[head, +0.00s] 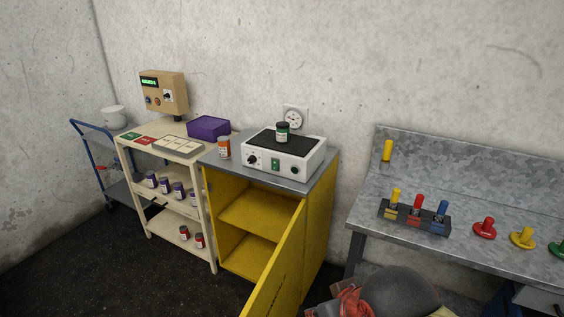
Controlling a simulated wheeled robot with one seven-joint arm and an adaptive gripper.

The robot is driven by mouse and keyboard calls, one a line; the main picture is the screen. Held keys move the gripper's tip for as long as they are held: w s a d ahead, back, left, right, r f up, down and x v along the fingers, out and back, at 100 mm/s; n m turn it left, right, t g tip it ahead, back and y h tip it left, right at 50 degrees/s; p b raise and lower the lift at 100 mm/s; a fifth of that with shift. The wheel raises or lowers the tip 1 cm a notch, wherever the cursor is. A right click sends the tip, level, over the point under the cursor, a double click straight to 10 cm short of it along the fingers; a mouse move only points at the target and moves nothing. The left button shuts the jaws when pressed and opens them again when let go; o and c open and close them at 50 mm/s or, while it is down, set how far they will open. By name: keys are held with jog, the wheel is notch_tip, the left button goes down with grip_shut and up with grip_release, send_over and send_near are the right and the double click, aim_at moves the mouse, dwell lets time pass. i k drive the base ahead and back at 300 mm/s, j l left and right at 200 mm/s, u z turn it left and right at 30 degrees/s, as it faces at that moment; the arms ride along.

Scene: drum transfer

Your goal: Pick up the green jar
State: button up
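The green jar (282,131) is small, with a dark lid and a pale label band. The device sits on the grey top of a yellow cabinet. No gripper fingers can be made out in the head view, and nothing touches the jar.
An orange jar (224,148) stands left of the device. The yellow cabinet's door (279,265) hangs open toward the front. A cream shelf cart (148,212) with a purple bin (209,128) and several jars is left. A metal bench (372,208) with coloured pegs is right.

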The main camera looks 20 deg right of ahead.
aim_at(282, 136)
jog(key=i+l+z, duration=0.15)
jog(key=i, duration=0.3)
jog(key=i+l+z, duration=0.1)
jog(key=i+l, duration=0.2)
jog(key=i, duration=0.15)
jog(key=i+l+z, duration=0.15)
jog(key=i, duration=0.3)
